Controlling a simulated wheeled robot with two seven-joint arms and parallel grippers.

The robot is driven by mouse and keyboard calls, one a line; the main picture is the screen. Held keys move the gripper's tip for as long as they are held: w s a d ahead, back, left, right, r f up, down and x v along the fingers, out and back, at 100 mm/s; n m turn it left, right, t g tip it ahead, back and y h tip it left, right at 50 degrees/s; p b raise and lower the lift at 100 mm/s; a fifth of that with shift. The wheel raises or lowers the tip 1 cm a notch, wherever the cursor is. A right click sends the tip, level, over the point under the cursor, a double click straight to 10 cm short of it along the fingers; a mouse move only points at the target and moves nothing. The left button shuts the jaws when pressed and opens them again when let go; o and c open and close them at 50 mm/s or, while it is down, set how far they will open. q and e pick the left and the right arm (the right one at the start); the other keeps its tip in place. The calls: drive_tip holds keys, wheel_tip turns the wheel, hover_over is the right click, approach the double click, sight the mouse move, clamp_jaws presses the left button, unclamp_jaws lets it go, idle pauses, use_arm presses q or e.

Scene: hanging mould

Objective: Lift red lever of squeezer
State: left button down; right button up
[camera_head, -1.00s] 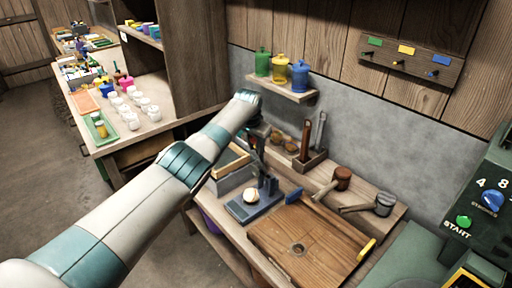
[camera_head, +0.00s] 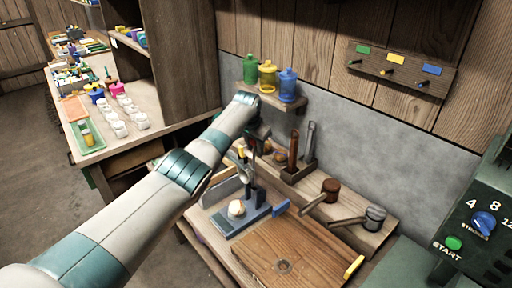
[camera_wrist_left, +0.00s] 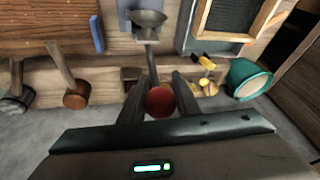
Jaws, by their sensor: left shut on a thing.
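The squeezer (camera_head: 251,214) stands on the bench with a blue-grey base and a dark upright frame. A pale round thing (camera_head: 236,208) sits at its base. My left gripper (camera_head: 259,140) is above and behind the squeezer, partly hidden by its own wrist. In the left wrist view its fingers (camera_wrist_left: 158,98) are shut on the lever's red ball knob (camera_wrist_left: 160,101). The lever's dark rod (camera_wrist_left: 152,65) runs from the knob back to the squeezer, with a metal cup (camera_wrist_left: 148,20) at the top of that view. My right gripper is out of view.
A wooden board (camera_head: 290,255) lies right of the squeezer. Two mallets (camera_head: 329,187) and a tool holder (camera_head: 298,170) stand behind. A shelf (camera_head: 272,98) with three jars is above my left gripper. A green machine (camera_head: 475,225) is at the far right.

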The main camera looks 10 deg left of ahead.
use_arm(q)
drive_tip(key=shift+f, duration=0.15)
drive_tip(key=c, duration=1.4)
unclamp_jaws()
drive_tip(key=shift+f, duration=0.1)
drive_tip(key=shift+o, duration=0.2)
drive_tip(key=shift+w, duration=0.1)
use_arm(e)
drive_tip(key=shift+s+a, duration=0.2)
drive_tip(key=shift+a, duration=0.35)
use_arm(q)
drive_tip(key=shift+r, duration=0.25)
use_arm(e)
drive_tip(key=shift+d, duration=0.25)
